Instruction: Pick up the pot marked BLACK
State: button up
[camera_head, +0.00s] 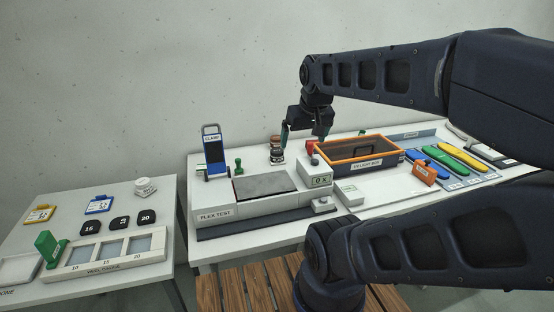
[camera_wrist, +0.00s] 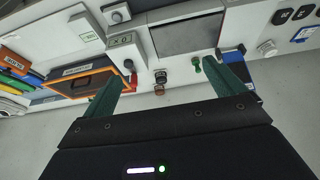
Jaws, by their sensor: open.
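Two small round pots stand close together on the bench behind the flex test machine. The nearer pot (camera_head: 277,157) is dark with a pale band, and the farther pot (camera_head: 275,140) is brownish. In the wrist view the dark pot (camera_wrist: 161,77) and the brownish pot (camera_wrist: 159,90) lie between my fingers in the picture. I cannot read a label on either, so I cannot tell which is marked BLACK. My gripper (camera_head: 289,136) is open and empty, with green fingers near the pots. Its spread fingers (camera_wrist: 168,72) also show in the wrist view, apart from the pots.
The flex test machine (camera_head: 225,207) stands in front of the pots. A blue clamp (camera_head: 214,155) and a green-handled stamp (camera_head: 239,167) stand left. A red-topped object (camera_head: 311,147) and the orange-rimmed UV light box (camera_head: 325,159) are right. A side table (camera_head: 155,189) is at left.

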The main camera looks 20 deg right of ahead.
jog(key=w+d+r+n+g, duration=0.1)
jog(key=w+n, duration=0.3)
jog(key=w, duration=0.8)
jog(key=n+g+h, duration=0.2)
jog(key=n+g, duration=0.2)
jog(key=n, duration=0.9)
send_over(277, 150)
jog(key=a, duration=0.1)
notch_tip(277, 150, down, 22)
jog(key=shift+f, duration=0.2)
jog(key=shift+w+f, duration=0.15)
jog(key=shift+f, duration=0.35)
jog(key=f, duration=0.7)
jog(key=d+f, duration=0.1)
jog(key=f, duration=0.2)
jog(key=shift+s+d+f, duration=0.1)
jog(key=shift+s+f, duration=0.1)
jog(key=shift+s, duration=0.05)
jog(key=shift+r, duration=0.1)
jog(key=c, duration=1.6)
